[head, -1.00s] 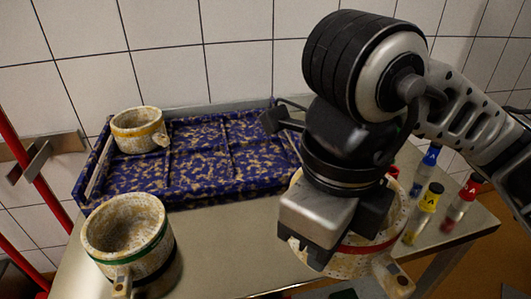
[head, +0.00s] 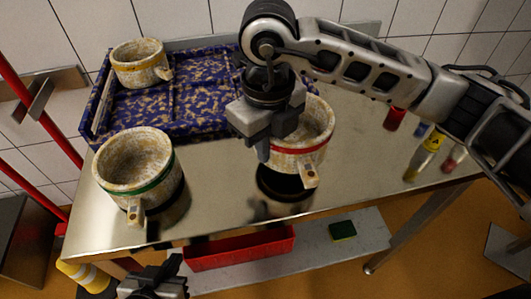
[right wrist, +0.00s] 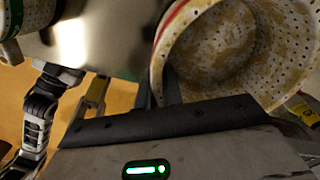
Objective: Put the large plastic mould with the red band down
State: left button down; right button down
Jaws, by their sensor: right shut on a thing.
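The large pale mottled mould with the red band (head: 312,118) is upright over the table's middle in the head view. Its handle points to the front. My right gripper (head: 263,150) is shut on its left wall. A dark patch on the steel lies below it, and the mould looks slightly above the table. In the right wrist view the mould (right wrist: 215,50) fills the upper right, with its perforated inside showing. My left gripper (head: 152,284) is at the bottom edge of the head view, in front of the table, partly cut off; its jaw opening is unclear.
A mould with a green band (head: 135,160) stands at the table's front left. A smaller yellow-banded mould (head: 140,63) sits in the blue patterned tray (head: 195,128) behind. Bottles (head: 425,155) stand at the right. The steel table (head: 345,150) is bare between mould and bottles.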

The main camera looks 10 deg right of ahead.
jog(key=f, duration=0.1)
jog(key=f+p, duration=0.1)
jog(key=f, duration=0.1)
jog(key=shift+w+a+f, duration=0.1)
jog(key=shift+w+f, duration=0.05)
jog(key=shift+w, duration=0.2)
jog(key=shift+f, duration=0.25)
jog(key=shift+f+b, duration=0.2)
jog(key=shift+b, duration=0.1)
jog(key=c, duration=1.5)
grip_release()
jog(key=shift+c, duration=0.2)
notch_tip(320, 180, up, 12)
jog(key=shift+r+b, duration=0.2)
jog(key=shift+b, duration=0.15)
